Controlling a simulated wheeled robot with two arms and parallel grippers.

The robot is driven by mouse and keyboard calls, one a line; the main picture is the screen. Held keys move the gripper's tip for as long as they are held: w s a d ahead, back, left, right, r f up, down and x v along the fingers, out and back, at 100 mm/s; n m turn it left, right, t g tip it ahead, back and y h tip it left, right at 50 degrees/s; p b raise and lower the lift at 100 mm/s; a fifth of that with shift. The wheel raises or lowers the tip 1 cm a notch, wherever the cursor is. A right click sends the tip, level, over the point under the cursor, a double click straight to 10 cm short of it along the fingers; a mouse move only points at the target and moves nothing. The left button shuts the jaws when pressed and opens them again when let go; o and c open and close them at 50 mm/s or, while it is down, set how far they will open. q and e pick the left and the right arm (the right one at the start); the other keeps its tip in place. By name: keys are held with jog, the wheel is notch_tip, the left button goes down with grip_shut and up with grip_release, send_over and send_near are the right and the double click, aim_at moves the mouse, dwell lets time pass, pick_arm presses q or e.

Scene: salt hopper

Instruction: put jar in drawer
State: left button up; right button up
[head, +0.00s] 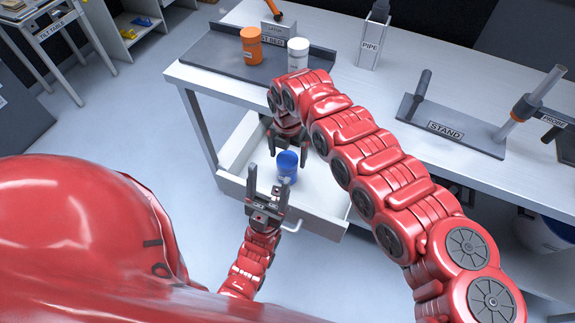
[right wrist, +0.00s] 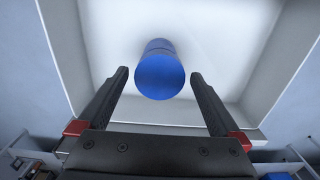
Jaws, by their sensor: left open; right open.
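A blue jar (head: 287,164) is inside the outline of the open white drawer (head: 236,150) under the bench. The right wrist view shows the jar (right wrist: 159,72) over the pale drawer floor; I cannot tell how it rests there. My right gripper (head: 290,150) reaches down over the drawer, open. In the right wrist view its fingers (right wrist: 160,74) are spread to either side of the jar, with gaps between. My left gripper (head: 268,178) is open and empty at the drawer's front, near its handle (head: 292,224). Its fingers hide part of the drawer front.
An orange jar (head: 251,45) and a white jar (head: 298,54) stand on a grey tray (head: 225,62) on the bench. A pipe holder (head: 373,45) and a stand (head: 450,128) with a probe are further right. Floor left of the drawer is clear.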

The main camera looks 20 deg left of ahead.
jog(key=shift+r, duration=2)
